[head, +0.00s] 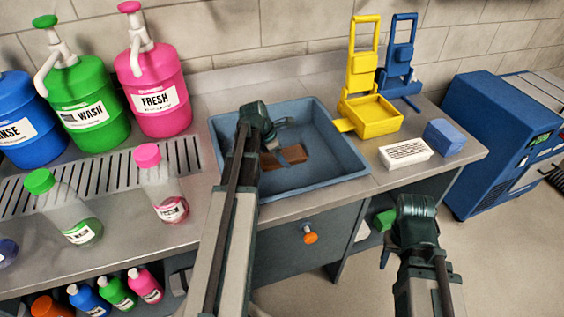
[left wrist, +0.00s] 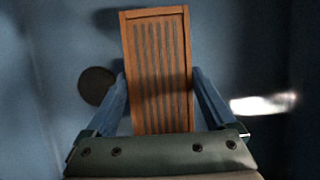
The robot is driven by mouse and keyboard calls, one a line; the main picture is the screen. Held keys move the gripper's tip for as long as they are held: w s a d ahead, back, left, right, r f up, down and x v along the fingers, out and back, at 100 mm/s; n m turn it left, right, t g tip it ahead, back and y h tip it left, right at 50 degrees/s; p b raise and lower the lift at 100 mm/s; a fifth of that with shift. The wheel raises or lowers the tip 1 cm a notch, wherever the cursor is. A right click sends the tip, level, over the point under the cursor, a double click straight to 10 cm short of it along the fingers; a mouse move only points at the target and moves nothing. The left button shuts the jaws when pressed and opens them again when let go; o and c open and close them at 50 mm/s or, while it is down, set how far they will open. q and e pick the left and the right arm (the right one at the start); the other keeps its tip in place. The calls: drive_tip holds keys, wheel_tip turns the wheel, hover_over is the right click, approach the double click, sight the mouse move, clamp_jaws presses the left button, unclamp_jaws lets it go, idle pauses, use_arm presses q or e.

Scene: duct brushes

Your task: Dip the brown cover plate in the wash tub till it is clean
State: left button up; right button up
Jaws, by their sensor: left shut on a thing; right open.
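The brown cover plate (head: 293,153) is a slotted rectangle inside the blue-grey wash tub (head: 345,160). In the left wrist view the plate (left wrist: 157,60) shows brown all over, with long parallel slots. My left gripper (head: 274,148) reaches down into the tub and is shut on the plate; its blue fingers (left wrist: 160,105) clasp the near part from both sides. I cannot tell whether the plate touches the tub floor or how deep any liquid is. My right gripper (head: 387,240) is open and empty, in front of the counter at the right.
Green WASH (head: 90,110), pink FRESH (head: 158,95) and blue RINSE (head: 30,125) pump jugs stand left of the tub. Squeeze bottles (head: 160,185) stand in front. A yellow stand (head: 370,115), white block (head: 405,153) and blue sponge-like block (head: 444,136) are at the right.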

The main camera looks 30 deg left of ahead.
wheel_tip(320, 180, up, 15)
drive_tip(key=p, duration=1.5)
drive_tip(key=shift+r, duration=0.2)
idle(1.9)
wheel_tip(320, 180, up, 4)
drive_tip(key=p, duration=0.3)
drive_tip(key=shift+f+p, duration=0.1)
drive_tip(key=shift+p, duration=0.3)
